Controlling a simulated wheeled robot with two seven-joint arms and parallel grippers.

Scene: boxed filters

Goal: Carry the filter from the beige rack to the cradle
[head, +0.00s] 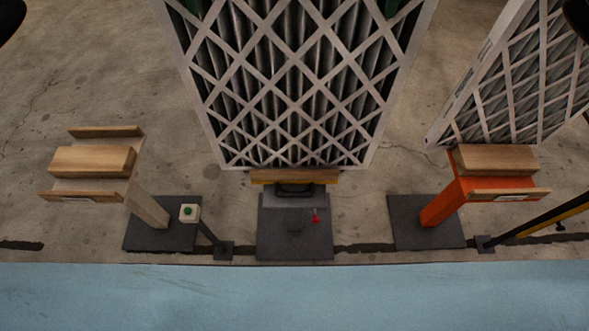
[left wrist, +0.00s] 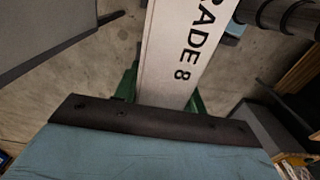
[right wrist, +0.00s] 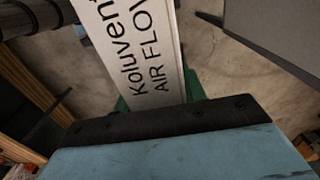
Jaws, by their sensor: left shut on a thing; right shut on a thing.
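A large pleated filter (head: 290,80) with a pale lattice frame stands upright in the middle of the head view. My left gripper (left wrist: 163,92) is shut on one side edge, which reads "RADE 8". My right gripper (right wrist: 158,92) is shut on the opposite edge, lettered "Koluvent AIR FLOW". Green finger parts show at the filter's top corners in the head view. Its lower edge is just above or at the wooden ledge of the central cradle (head: 330,177); I cannot tell whether they touch. The beige rack (head: 148,208) at left is empty.
An orange rack (head: 440,203) at right holds another lattice filter (head: 520,85). A post with a green button (head: 188,212) stands between the beige rack and the cradle. A small red part (head: 315,217) shows at the cradle.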

